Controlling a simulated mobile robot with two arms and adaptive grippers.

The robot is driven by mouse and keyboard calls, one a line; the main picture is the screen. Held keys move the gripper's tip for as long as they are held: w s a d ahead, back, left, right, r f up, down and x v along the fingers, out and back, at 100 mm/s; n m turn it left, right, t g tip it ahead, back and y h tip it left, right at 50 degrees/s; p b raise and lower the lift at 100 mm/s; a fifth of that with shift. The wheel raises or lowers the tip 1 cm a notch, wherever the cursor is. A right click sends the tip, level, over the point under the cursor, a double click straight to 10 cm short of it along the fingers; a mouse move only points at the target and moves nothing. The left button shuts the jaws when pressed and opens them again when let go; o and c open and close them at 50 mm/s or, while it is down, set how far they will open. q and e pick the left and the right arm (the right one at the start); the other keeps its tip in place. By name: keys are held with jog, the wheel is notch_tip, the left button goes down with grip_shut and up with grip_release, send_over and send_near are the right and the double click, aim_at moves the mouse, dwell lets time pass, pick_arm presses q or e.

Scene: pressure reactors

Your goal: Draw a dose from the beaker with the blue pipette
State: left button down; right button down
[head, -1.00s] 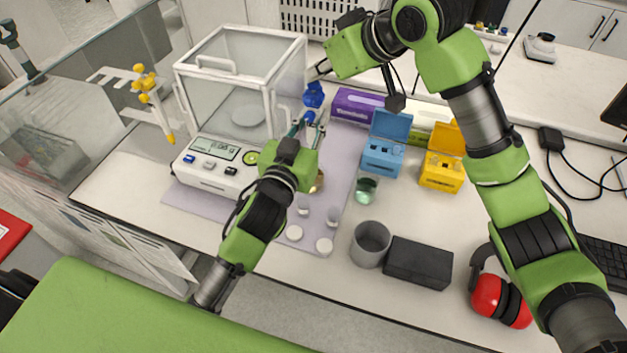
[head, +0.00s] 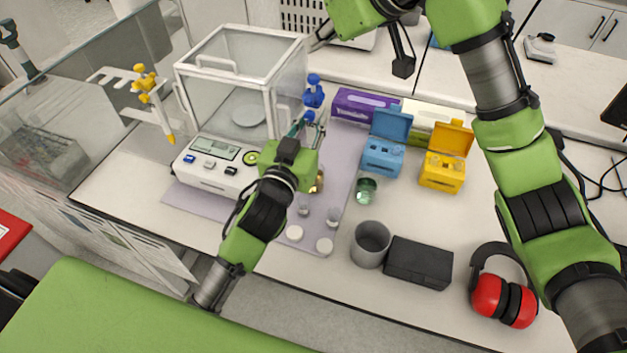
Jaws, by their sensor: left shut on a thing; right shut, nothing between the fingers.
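The blue pipette (head: 313,91) stands roughly upright in front of the glass balance case's right side. My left gripper (head: 308,126) is shut on it, and my arm and gripper hide its lower part. A small glass beaker with greenish contents (head: 366,190) stands on the bench to the right of my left gripper, apart from it. My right gripper (head: 314,42) is at the top, by the upper right corner of the balance case, above and apart from the pipette. It is shut and empty.
The balance (head: 213,167) stands left of my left gripper. Blue (head: 381,157) and yellow (head: 441,172) open boxes stand right. A grey cup (head: 371,245), dark block (head: 418,263) and red earmuffs (head: 504,299) lie nearer. A yellow pipette (head: 155,95) hangs on a rack.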

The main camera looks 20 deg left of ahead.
aim_at(311, 81)
jog(key=shift+d, duration=0.1)
jog(key=v, duration=1.2)
